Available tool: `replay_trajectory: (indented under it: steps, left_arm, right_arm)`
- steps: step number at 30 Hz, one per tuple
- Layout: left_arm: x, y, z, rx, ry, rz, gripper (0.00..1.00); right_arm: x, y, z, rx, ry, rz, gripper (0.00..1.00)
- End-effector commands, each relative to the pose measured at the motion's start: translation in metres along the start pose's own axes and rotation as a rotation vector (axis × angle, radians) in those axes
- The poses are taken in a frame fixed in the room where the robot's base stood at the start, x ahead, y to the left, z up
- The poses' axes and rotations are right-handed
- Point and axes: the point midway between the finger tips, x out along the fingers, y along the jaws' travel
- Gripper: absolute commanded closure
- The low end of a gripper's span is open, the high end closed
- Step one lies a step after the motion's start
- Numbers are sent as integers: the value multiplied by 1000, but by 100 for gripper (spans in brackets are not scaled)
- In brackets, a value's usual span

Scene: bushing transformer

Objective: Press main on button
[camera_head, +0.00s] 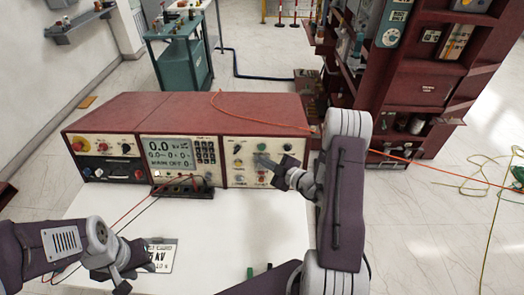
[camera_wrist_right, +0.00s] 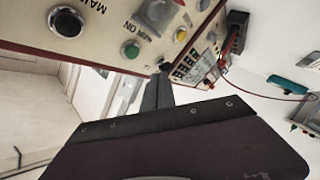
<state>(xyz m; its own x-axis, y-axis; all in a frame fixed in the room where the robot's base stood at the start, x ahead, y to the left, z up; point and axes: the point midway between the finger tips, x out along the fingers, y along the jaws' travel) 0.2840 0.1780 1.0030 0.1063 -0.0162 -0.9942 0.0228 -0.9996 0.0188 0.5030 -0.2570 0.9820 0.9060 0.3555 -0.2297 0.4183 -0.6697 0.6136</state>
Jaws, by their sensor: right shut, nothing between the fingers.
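A wide red-topped test console with a cream front panel (camera_head: 240,155) stands on the white table. In the right wrist view a round green button (camera_wrist_right: 131,50) sits beside a label that seems to read MAIN ON. My right gripper (camera_head: 264,161) is at the right section of the panel and hides part of its controls. In the wrist view the right gripper (camera_wrist_right: 162,78) is shut and empty, its tips close to the panel edge, beside and apart from the green button in the picture. My left gripper (camera_head: 124,280) is low over the table's left side; its fingers are unclear.
A display (camera_head: 167,152) fills the panel's middle. Thin red and black leads run over the table. A plate marked KV (camera_head: 161,256) lies by my left gripper.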

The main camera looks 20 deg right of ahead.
Motion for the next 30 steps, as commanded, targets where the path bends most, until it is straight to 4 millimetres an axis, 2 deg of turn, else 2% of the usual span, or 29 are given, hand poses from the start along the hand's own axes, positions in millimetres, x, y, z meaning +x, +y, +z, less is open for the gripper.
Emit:
replay_trajectory:
  steps: [3,10,30]
  left_arm:
    - [8,0,1,0,0,0,67]
    - [8,0,1,0,0,0,67]
    - [8,0,1,0,0,0,67]
  right_arm:
    - [13,8,10,-3,2,1,100]
    - [27,19,19,-1,1,0,100]
    - [30,21,21,1,0,0,100]
